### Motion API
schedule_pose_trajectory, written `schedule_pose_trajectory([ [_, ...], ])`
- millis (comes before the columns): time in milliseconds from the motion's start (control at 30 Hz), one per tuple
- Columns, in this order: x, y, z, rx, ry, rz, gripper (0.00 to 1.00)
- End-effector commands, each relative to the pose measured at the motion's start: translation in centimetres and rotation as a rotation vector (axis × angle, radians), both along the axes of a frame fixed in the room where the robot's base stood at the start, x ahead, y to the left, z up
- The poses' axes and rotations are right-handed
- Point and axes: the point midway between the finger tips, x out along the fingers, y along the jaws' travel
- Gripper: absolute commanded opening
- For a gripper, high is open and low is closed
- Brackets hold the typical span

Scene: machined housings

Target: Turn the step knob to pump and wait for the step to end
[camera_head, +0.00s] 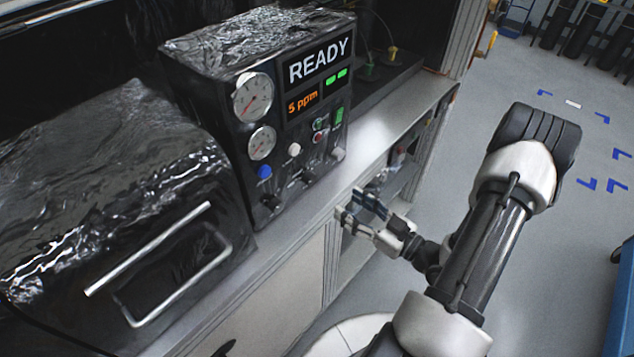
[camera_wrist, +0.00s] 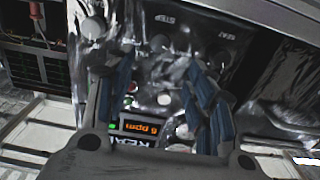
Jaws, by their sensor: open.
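The black test unit (camera_head: 213,92) stands on the bench with a panel showing READY and an orange 5 ppm. Along its lower edge is a row of knobs. The step knob appears to be the middle one (camera_head: 308,176), and it also shows in the wrist view (camera_wrist: 161,43) beside an upside-down STEP label. Its pointer position is too small to read. My gripper (camera_head: 357,208) is open and empty, out in front of the panel and lower right of the knobs, apart from them. In the wrist view its two blue-padded fingers (camera_wrist: 162,95) frame the panel.
Two round gauges (camera_head: 253,97), a blue button (camera_head: 264,172) and a white one (camera_head: 294,149) sit near the knobs. A wrapped black box with metal handles (camera_head: 150,250) stands to the left. The bench edge (camera_head: 300,225) runs below the panel.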

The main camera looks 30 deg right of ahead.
Motion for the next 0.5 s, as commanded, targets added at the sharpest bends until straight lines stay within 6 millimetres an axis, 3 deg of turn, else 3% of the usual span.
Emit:
schedule_pose_trajectory([
  [300,6.6,2.6,0.0,-0.002,0.000,0.007,0.50],
  [500,9.6,3.6,0.0,-0.002,0.000,0.002,0.50],
])
